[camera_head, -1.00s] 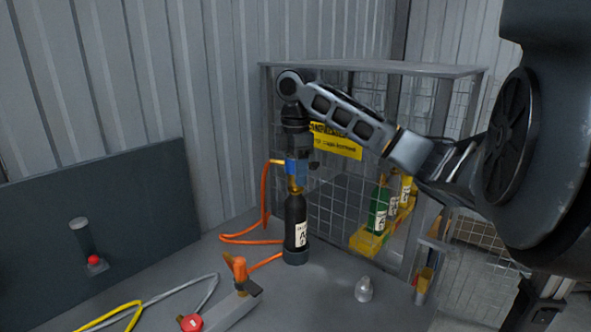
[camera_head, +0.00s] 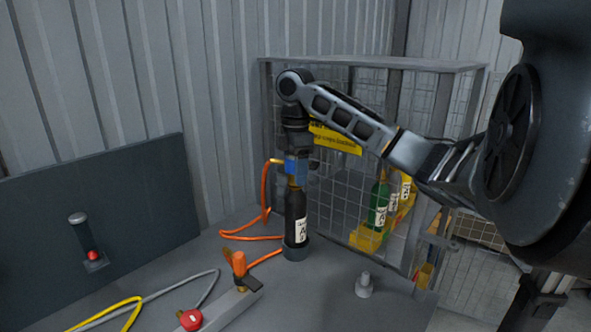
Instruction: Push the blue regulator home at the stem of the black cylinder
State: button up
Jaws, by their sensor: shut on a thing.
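The black cylinder (camera_head: 296,214) stands upright in a dark round base on the grey bench, with a white label on its side. The blue regulator (camera_head: 296,168) sits at the cylinder's top, over the stem. An orange hose runs from its left side down to the bench. My gripper (camera_head: 297,154) points straight down from above and is shut on the regulator. The fingers and the regulator's upper part overlap, so the exact grip is hard to see. I cannot tell whether the regulator is fully seated on the stem.
A wire cage (camera_head: 345,200) behind holds green and yellow-topped cylinders (camera_head: 379,202) in a yellow rack. A small grey fitting (camera_head: 364,286) stands on the bench at right. An orange-handled valve block (camera_head: 238,268), a red knob (camera_head: 191,320) and hoses lie at front left. A dark panel (camera_head: 140,200) stands at left.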

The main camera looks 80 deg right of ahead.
jog(key=shift+f, duration=0.2)
jog(key=o, duration=1.3)
jog(key=shift+c, duration=0.2)
notch_tip(320, 180, up, 8)
jog(key=shift+f, duration=0.1)
